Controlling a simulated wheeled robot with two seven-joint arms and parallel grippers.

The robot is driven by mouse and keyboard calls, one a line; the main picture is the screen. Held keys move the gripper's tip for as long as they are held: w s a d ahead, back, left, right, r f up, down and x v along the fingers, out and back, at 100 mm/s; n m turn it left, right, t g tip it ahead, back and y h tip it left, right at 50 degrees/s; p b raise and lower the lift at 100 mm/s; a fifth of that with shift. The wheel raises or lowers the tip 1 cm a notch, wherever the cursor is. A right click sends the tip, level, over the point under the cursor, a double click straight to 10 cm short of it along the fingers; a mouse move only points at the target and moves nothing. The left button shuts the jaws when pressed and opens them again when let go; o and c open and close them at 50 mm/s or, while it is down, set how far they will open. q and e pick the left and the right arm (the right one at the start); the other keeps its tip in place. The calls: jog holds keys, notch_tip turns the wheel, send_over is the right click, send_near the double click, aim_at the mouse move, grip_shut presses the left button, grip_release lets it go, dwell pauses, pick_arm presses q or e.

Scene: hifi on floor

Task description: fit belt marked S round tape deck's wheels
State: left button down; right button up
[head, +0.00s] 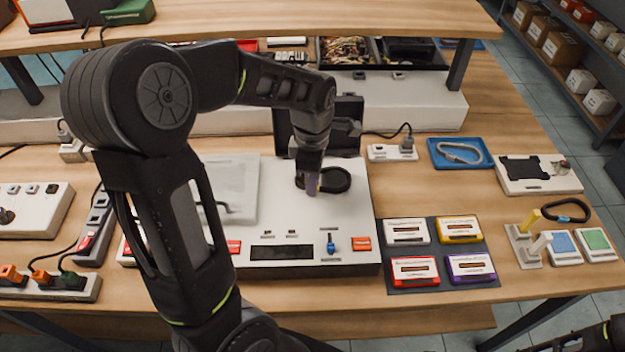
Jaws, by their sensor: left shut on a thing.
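The tape deck (345,215) is a wide white unit with a raised dark lid at its back. My left gripper (309,188) points down over its upper middle and is shut on a black belt (341,180), a small loop that shows to the right of the fingers. A purplish patch shows at the fingertips. No letter on the belt is legible, and the deck's wheels are hidden or too dark to tell. A light grey loop (460,152) lies in the blue tray (433,147). Another black loop with a blue part (563,219) lies at the right.
Several coloured cassettes (405,231) lie on a dark mat right of the deck. A white unit (540,185) and blue and green pads (597,240) stand further right. Power strips and cables (45,283) are at the left. A shelf (190,22) overhangs the back.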

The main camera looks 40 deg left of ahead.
pick_arm(q)
jog(key=c, duration=1.4)
grip_release()
jog(key=shift+r, duration=0.1)
notch_tip(320, 180, up, 8)
jog(key=shift+f+b, duration=0.15)
jog(key=shift+b, duration=0.15)
jog(key=shift+r+p, duration=2.5)
jog(key=shift+r, duration=0.45)
